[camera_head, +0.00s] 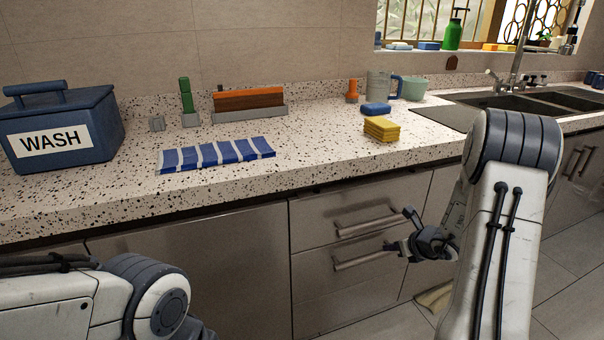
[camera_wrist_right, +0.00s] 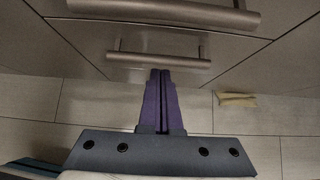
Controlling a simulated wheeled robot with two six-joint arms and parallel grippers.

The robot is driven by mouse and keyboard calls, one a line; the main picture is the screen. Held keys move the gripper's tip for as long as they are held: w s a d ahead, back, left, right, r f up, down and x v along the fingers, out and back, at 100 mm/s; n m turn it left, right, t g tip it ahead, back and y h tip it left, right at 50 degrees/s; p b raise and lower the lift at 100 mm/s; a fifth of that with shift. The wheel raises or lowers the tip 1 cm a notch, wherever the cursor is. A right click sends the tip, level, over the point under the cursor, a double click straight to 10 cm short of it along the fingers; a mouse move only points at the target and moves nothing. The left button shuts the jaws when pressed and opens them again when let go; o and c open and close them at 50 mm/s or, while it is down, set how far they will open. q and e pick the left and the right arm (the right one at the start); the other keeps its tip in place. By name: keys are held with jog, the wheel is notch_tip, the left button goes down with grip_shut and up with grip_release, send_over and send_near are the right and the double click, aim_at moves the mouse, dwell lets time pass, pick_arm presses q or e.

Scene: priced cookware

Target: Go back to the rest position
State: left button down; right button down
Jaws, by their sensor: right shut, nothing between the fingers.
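My right gripper (camera_head: 400,232) is in front of the drawer fronts, below the counter edge, in the head view. In the right wrist view its two purple fingers (camera_wrist_right: 158,98) lie together, shut and empty, with drawer handles beyond them. It looks apart from the handles. My left arm comes in at the lower left of the head view, with only its link and joint showing; the left gripper is out of the picture.
The speckled counter (camera_head: 320,150) holds a blue WASH box (camera_head: 62,130), a striped blue cloth (camera_head: 216,154), yellow sponges (camera_head: 381,129) and a blue sponge (camera_head: 375,109). The drawers have protruding handles (camera_head: 365,227). A yellowish cloth (camera_wrist_right: 238,99) lies on the tiled floor.

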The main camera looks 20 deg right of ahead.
jog(key=s+a+r+n+g+y, duration=0.1)
jog(key=a+r+n+g+y, duration=0.2)
jog(key=a+n, duration=0.7)
jog(key=s+a+r+n+y, duration=0.15)
jog(key=a+r+n, duration=0.3)
jog(key=a, duration=1.15)
jog(key=s+a+r+n+g, duration=0.2)
jog(key=s+a+n+g, duration=0.1)
jog(key=s+a+n, duration=0.5)
jog(key=s+a+r+n+g, duration=0.25)
jog(key=s+a+n, duration=0.25)
jog(key=s+n, duration=0.35)
jog(key=s+d+n+h, duration=0.2)
jog(key=s+n+h, duration=0.2)
jog(key=s+n, duration=0.65)
notch_tip(320, 180, up, 23)
jog(key=p, duration=2.3)
jog(key=shift+d+r+n, duration=0.15)
jog(key=shift+d+n, duration=0.05)
jog(key=shift+n, duration=0.15)
jog(key=shift+g, duration=0.25)
